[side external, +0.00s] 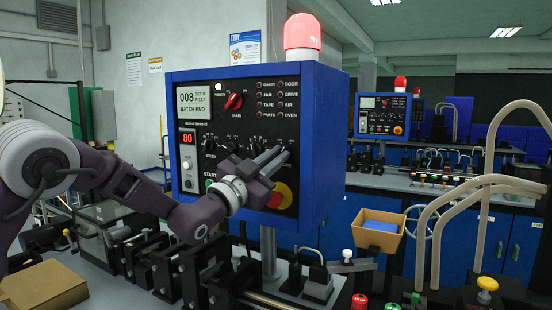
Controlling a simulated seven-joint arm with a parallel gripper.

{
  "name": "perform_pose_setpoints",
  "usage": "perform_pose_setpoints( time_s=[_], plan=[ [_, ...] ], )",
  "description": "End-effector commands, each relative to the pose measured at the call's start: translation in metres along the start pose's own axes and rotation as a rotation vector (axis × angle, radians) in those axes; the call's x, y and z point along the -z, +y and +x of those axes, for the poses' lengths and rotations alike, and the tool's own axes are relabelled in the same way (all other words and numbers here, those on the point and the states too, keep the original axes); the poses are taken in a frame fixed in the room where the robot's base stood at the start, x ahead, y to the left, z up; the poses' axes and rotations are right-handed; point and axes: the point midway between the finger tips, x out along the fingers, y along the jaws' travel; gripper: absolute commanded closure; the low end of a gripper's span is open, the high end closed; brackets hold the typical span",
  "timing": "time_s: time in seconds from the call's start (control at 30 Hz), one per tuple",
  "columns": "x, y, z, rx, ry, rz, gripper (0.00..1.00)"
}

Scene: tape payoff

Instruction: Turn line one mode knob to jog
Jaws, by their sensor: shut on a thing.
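The display (192,99) reads "BATCH END".
A red knob (233,101) sits above the row. A red stop button (275,199) on yellow is just below my gripper, close to it. A red lamp (302,32) tops the box. Machine parts, an orange bin (377,238) and pale tubes crowd the bench below and right.

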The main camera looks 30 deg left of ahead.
Motion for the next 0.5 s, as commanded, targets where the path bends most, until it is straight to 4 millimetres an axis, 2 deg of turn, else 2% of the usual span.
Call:
perform_pose_setpoints(
  time_s=[0.5],
  plan=[
    [0.0014, -0.0041, 0.0017, -0.017, 0.003, 0.065, 1.00]
  ],
)
